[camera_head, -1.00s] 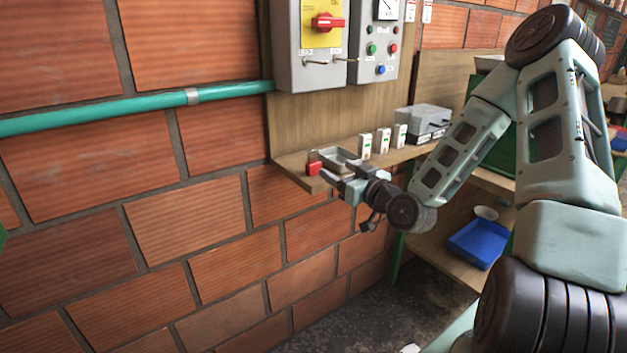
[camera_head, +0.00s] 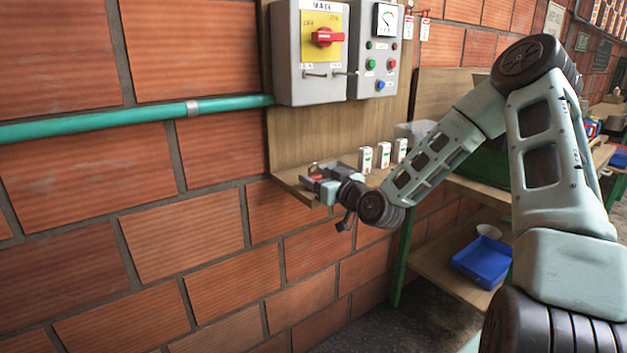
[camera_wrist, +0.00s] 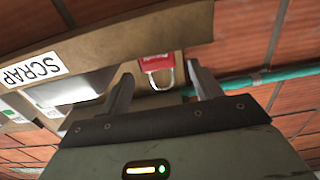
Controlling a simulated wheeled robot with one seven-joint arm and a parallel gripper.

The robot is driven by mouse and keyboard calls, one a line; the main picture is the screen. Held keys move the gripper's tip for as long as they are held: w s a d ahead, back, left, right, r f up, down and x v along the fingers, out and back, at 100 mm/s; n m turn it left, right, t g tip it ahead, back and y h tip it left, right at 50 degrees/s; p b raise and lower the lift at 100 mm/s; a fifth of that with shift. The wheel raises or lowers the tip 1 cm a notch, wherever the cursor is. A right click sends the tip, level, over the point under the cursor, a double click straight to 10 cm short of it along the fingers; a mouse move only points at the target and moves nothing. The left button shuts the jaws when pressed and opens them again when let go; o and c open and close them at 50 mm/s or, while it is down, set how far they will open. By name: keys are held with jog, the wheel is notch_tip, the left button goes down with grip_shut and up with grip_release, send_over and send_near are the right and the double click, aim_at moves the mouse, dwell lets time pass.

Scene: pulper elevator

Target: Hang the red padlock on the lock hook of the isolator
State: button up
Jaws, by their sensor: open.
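The red padlock (camera_wrist: 157,62) stands on the wooden shelf, with its metal shackle towards my gripper in the wrist view. It also shows in the head view (camera_head: 316,177), partly hidden by my gripper (camera_head: 322,184). In the wrist view my gripper (camera_wrist: 160,74) is open, one finger on each side of the shackle; I cannot tell whether either touches it. The isolator is a grey box (camera_head: 290,50) on the wall board, with a yellow plate and a red rotary handle (camera_head: 323,37). Small metal hooks (camera_head: 315,74) stick out low on its front.
A grey control box (camera_head: 366,85) with buttons and a dial adjoins the isolator. Several small white devices (camera_head: 366,160) stand on the shelf to the right. A tray (camera_wrist: 75,88) lies beside the padlock, near a SCRAP label (camera_wrist: 32,70). A green pipe (camera_head: 100,117) runs along the brick wall.

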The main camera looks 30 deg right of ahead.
jog(key=shift+w, duration=1.4)
jog(key=c, duration=1.1)
notch_tip(320, 180, up, 10)
